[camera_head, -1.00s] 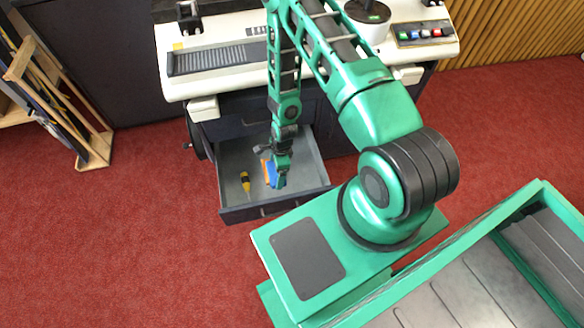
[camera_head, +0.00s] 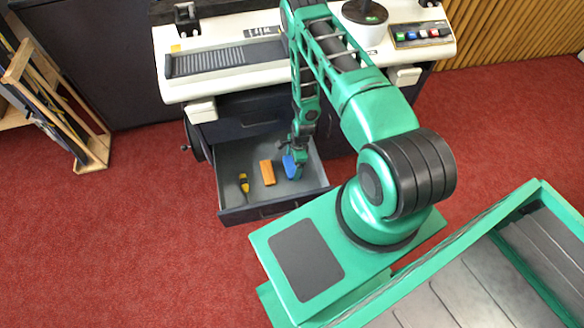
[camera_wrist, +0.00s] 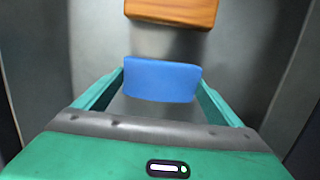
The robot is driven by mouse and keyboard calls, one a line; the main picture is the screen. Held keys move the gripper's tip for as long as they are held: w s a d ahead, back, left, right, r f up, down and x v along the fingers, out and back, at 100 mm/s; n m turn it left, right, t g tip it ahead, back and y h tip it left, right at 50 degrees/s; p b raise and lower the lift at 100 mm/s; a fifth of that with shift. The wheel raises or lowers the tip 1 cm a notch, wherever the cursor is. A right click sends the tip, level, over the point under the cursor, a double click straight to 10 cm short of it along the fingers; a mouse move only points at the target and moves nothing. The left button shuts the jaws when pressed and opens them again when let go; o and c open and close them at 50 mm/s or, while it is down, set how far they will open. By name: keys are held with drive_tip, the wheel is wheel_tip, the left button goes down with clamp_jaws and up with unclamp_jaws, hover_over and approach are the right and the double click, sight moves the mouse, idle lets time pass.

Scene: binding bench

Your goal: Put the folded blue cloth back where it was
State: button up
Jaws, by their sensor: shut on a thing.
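The folded blue cloth (camera_head: 289,165) is a small blue block-like bundle. In the wrist view the cloth (camera_wrist: 162,80) lies between the two green fingers of my gripper (camera_wrist: 163,84), which is shut on it. My gripper (camera_head: 293,164) is inside the open drawer (camera_head: 229,178), toward its right side in the head view. I cannot tell whether the cloth touches the drawer floor.
An orange-brown block (camera_head: 267,172) lies in the drawer left of the cloth; it also shows ahead in the wrist view (camera_wrist: 172,10). A yellow and black tool (camera_head: 244,183) lies further left. The drawer walls are close on the right. A white-topped machine (camera_head: 225,60) stands above.

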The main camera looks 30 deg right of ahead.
wheel_tip(320, 180, down, 2)
drive_tip(key=o, duration=0.9)
drive_tip(key=shift+r, duration=0.1)
wheel_tip(320, 180, up, 12)
drive_tip(key=d, duration=0.1)
drive_tip(key=shift+s+d, duration=0.2)
drive_tip(key=shift+d, duration=0.15)
